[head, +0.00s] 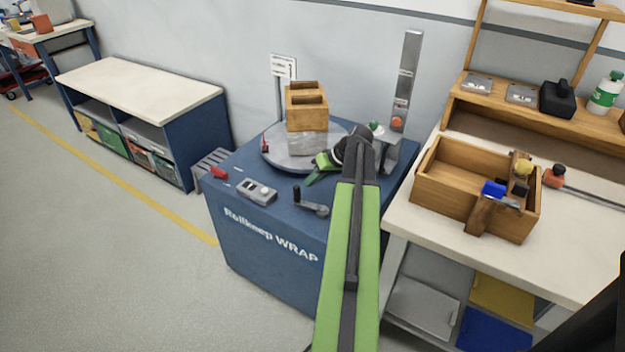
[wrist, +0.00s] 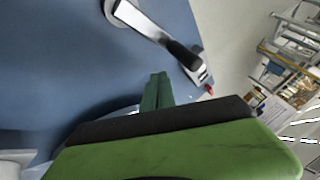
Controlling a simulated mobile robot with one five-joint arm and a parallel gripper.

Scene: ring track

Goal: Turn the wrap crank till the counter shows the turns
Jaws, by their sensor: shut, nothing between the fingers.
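The wrap crank (head: 312,204) sits on the top of the blue wrap machine (head: 258,222), near its front edge. It has a grey arm and an upright black handle. In the wrist view the crank arm (wrist: 145,20) crosses the top and its black handle (wrist: 184,55) points right. The counter box (head: 257,191) is left of the crank; its digits are too small to read. My gripper (head: 313,176) is above the machine, behind the crank in the head view, apart from the handle. Its green fingers (wrist: 157,92) are shut and empty.
A turntable (head: 333,134) carries a wooden crate (head: 306,112) with a wrapped lower part, close behind my gripper. A tall grey mast (head: 406,75) stands at the back right. A bench with a wooden box (head: 450,202) is on the right. Floor is free at left.

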